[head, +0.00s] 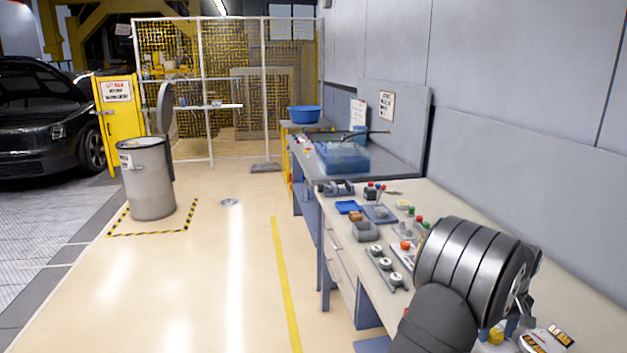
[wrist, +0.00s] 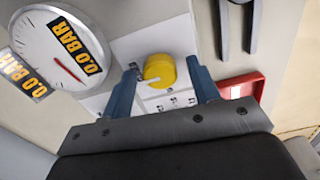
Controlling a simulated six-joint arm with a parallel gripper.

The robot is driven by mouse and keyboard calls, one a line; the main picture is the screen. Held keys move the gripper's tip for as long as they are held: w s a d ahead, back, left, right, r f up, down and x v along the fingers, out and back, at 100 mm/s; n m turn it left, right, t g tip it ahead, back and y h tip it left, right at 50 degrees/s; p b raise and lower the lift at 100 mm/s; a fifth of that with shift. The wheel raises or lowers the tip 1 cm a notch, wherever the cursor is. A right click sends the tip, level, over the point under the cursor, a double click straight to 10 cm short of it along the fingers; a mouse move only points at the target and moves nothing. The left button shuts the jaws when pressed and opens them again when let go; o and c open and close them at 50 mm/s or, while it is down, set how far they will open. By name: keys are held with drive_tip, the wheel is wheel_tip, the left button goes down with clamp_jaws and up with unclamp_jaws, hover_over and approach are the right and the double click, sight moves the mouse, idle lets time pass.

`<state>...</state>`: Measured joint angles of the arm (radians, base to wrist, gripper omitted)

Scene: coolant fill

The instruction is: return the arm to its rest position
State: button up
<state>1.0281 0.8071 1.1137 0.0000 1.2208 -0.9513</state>
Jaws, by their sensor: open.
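My gripper (wrist: 163,88) shows in the wrist view with its two blue fingers apart, one on each side of a yellow round knob (wrist: 159,70). The knob sits on a white panel; I cannot tell whether the fingers touch it. In the head view my dark grey arm reaches over the right end of the workbench (head: 440,200). There the blue fingers are mostly hidden behind the wrist, and a yellow cap-like part (head: 496,336) shows beside them.
A gauge (wrist: 50,52) reading 0.0 BAR lies left of the knob. A red tray (wrist: 240,86) and dark tool handles (wrist: 237,25) are at right. Small parts, trays (head: 366,231) and a clear blue bin (head: 342,158) stand along the bench.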

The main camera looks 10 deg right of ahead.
drive_tip(key=shift+n, duration=1.1)
drive_tip(key=o, duration=1)
drive_tip(key=shift+c, duration=0.2)
drive_tip(key=shift+a+r, duration=0.2)
drive_tip(key=shift+r, duration=0.25)
drive_tip(key=s+r+m, duration=1.9)
drive_tip(key=s+r, duration=0.2)
drive_tip(key=r, duration=0.2)
wheel_tip(320, 180, down, 10)
drive_tip(key=shift+w+d, duration=0.15)
